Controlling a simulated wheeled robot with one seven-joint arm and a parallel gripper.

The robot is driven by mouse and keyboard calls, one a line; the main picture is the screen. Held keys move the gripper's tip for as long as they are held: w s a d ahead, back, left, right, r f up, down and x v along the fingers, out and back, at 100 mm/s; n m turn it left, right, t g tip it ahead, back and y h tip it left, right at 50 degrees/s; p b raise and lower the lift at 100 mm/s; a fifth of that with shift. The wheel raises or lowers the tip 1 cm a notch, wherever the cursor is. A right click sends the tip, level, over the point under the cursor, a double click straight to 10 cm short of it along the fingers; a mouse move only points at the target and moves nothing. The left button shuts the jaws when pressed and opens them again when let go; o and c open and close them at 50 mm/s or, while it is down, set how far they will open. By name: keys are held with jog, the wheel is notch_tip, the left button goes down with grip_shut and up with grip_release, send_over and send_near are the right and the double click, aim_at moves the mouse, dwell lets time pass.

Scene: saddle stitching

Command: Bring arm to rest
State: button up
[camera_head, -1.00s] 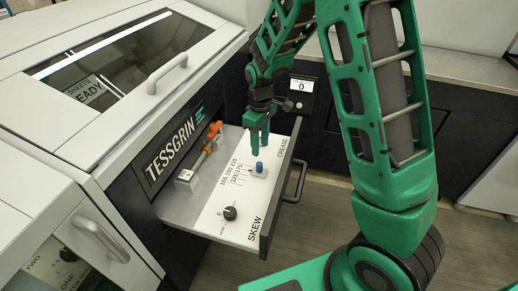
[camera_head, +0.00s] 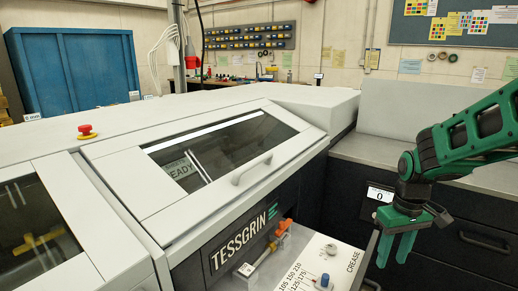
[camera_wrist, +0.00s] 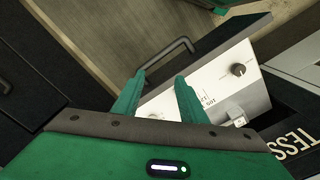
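My gripper (camera_head: 395,246) hangs at the right of the head view, fingers pointing down, above the right side of the open drawer. Its two green fingers stand apart with nothing between them; they also show apart in the wrist view (camera_wrist: 158,95). The drawer's white panel (camera_head: 338,252) carries the word CREASE, a printed scale and a blue knob (camera_head: 325,281). In the wrist view the panel (camera_wrist: 215,80) lies beyond the fingers, with a black dial (camera_wrist: 239,69) on it.
The grey TESSGRIN machine (camera_head: 130,190) fills the left, with a closed window lid (camera_head: 225,150) and a red stop button (camera_head: 86,131). A small display reading 0 (camera_head: 380,194) is behind my gripper. The drawer handle (camera_wrist: 180,45) sticks out from the drawer front.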

jog(key=s+d+r+m, duration=0.2)
jog(key=s+d+m, duration=0.1)
jog(key=s, duration=0.8)
jog(key=s+d+r+m, duration=0.3)
jog(key=s+m, duration=0.2)
jog(key=s, duration=0.6)
jog(key=shift+r, duration=0.25)
jog(key=shift+d, duration=0.1)
jog(key=shift+c, duration=0.9)
jog(key=shift+w, duration=0.1)
